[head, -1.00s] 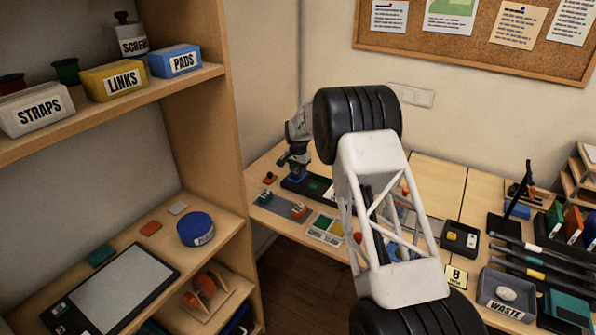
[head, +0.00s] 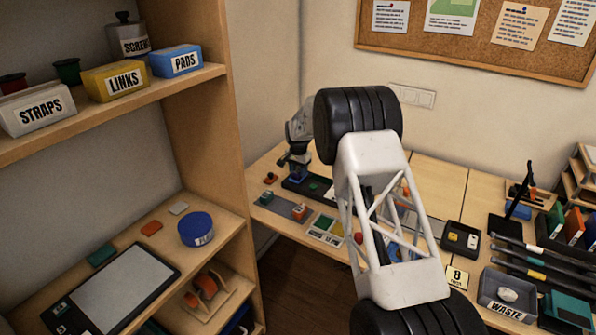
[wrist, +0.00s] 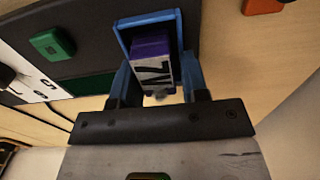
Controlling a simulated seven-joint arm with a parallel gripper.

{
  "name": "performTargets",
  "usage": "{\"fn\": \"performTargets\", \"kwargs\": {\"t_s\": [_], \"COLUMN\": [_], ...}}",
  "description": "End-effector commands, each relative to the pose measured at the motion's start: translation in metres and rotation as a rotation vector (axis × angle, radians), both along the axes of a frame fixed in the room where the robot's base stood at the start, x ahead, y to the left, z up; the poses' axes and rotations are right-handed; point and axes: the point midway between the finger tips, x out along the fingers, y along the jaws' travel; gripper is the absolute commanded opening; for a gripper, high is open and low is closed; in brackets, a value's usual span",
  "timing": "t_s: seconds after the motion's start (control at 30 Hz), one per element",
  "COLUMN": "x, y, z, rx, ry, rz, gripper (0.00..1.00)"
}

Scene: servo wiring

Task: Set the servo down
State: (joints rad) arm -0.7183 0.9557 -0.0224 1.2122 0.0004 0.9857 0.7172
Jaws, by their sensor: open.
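The servo (wrist: 151,67) is a purple block with a white, dark-lettered label, seen in the wrist view. It sits within a blue frame (wrist: 122,38) on a dark board (wrist: 85,22). My gripper (wrist: 158,80) is open, with one finger on each side of the servo's near end. I cannot tell whether either finger touches it. In the head view my gripper (head: 297,172) is low over the dark board at the back left of the table. The servo is too small to make out there.
In the wrist view a green block (wrist: 52,44) lies left of the frame and an orange piece (wrist: 263,5) at top right. In the head view a grey strip (head: 284,205) with small parts lies in front of the board. My white column hides the table's middle.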

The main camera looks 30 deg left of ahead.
Motion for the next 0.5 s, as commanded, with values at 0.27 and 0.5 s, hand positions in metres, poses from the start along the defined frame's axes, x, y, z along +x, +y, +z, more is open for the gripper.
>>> {"fn": "performTargets", "kwargs": {"t_s": [0.27, 0.5], "x": [-0.002, -0.001], "y": [-0.01, -0.006], "z": [-0.008, 0.032], "rx": [-0.02, -0.012], "ry": [0.019, 0.012], "rz": [-0.004, -0.002], "gripper": [0.59, 0.59]}}
